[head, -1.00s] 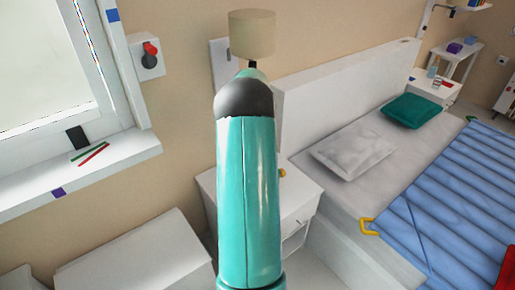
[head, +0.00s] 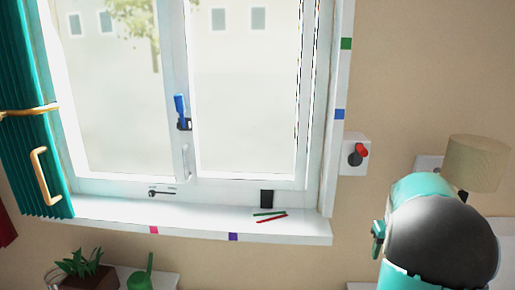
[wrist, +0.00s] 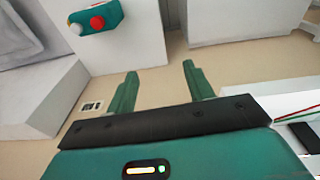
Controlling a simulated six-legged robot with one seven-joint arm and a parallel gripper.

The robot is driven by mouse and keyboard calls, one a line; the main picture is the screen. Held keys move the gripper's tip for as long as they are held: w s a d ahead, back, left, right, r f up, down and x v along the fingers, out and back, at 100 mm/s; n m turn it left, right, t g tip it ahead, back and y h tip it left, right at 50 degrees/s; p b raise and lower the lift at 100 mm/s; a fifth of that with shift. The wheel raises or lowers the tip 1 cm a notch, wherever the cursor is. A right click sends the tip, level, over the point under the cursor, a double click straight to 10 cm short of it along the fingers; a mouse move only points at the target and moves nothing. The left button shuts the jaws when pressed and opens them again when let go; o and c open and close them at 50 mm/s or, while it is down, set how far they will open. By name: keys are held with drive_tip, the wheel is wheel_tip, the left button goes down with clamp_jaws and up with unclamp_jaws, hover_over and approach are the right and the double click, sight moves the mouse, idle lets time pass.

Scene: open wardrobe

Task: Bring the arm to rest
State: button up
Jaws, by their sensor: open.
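My arm shows at the lower right of the head view as a teal link (head: 418,188) and a large dark rounded joint (head: 442,245). In the head view I cannot make out the fingers clearly. In the wrist view my gripper (wrist: 160,69) has its two green fingers well apart, with nothing between them. Pale floor and white furniture show beyond the fingers.
A window with a white sill (head: 190,220) fills the head view's middle. Red and green sticks (head: 270,216) lie on the sill. A beige lamp (head: 475,162) stands behind my arm. A potted plant (head: 85,266) is at lower left. A teal box with knobs (wrist: 96,18) shows in the wrist view.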

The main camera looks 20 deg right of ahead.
drive_tip(key=a+r+n+t, duration=0.1)
drive_tip(key=a+r, duration=0.4)
drive_tip(key=a, duration=0.8)
drive_tip(key=a+r+n+t, duration=0.1)
drive_tip(key=a+r, duration=0.4)
drive_tip(key=a, duration=0.8)
drive_tip(key=s+a+n+t, duration=0.1)
drive_tip(key=s+a, duration=0.4)
drive_tip(key=a, duration=0.3)
drive_tip(key=s+a+n+t, duration=0.1)
drive_tip(key=s+a, duration=0.4)
drive_tip(key=a, duration=0.3)
drive_tip(key=shift+s+a+f+n+y, duration=0.25)
drive_tip(key=shift+a+f+n+y, duration=0.15)
drive_tip(key=shift+f, duration=0.05)
drive_tip(key=c, duration=0.3)
drive_tip(key=shift+c, duration=0.2)
drive_tip(key=shift+d, duration=0.15)
